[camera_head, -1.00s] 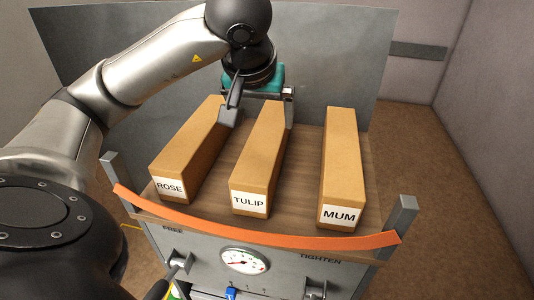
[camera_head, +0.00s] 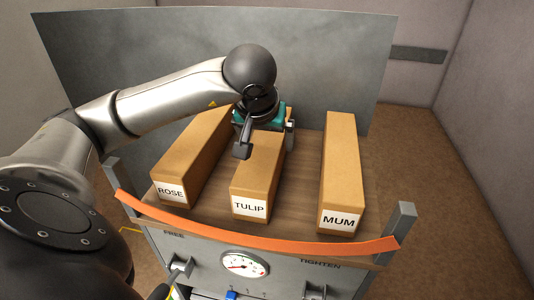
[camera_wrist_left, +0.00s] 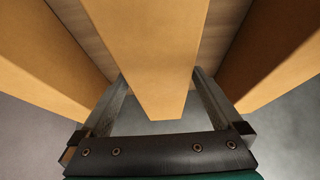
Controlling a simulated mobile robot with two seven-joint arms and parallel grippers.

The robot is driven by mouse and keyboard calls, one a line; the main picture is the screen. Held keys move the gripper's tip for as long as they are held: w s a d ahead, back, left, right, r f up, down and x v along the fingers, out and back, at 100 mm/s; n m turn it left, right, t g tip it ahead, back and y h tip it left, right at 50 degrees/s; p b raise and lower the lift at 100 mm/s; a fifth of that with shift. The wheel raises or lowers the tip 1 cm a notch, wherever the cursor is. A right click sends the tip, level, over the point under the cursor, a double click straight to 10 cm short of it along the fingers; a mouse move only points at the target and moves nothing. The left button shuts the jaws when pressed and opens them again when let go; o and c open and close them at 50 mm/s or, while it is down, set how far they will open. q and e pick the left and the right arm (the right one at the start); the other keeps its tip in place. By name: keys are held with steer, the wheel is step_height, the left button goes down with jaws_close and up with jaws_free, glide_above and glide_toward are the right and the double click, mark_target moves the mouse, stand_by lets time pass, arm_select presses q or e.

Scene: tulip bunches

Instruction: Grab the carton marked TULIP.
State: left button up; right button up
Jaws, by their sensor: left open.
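The TULIP carton (camera_head: 258,170) is a long tan box with a white label at its near end, lying in the middle of the wooden deck. My left gripper (camera_head: 267,146) is open over its far part, with one finger at each side of the carton. In the left wrist view the carton (camera_wrist_left: 152,50) runs between the two fingers (camera_wrist_left: 160,95), with a gap on each side. My right gripper is not in view.
The ROSE carton (camera_head: 190,160) lies to the left and the MUM carton (camera_head: 342,175) to the right. An orange strap (camera_head: 250,237) crosses the deck's front between two posts. A grey panel (camera_head: 330,70) stands behind. Bare deck (camera_head: 303,190) shows between TULIP and MUM.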

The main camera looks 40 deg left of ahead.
arm_select(q)
steer(key=shift+c, duration=0.2)
jaws_close()
stand_by(0.5)
steer(key=shift+r, duration=0.1)
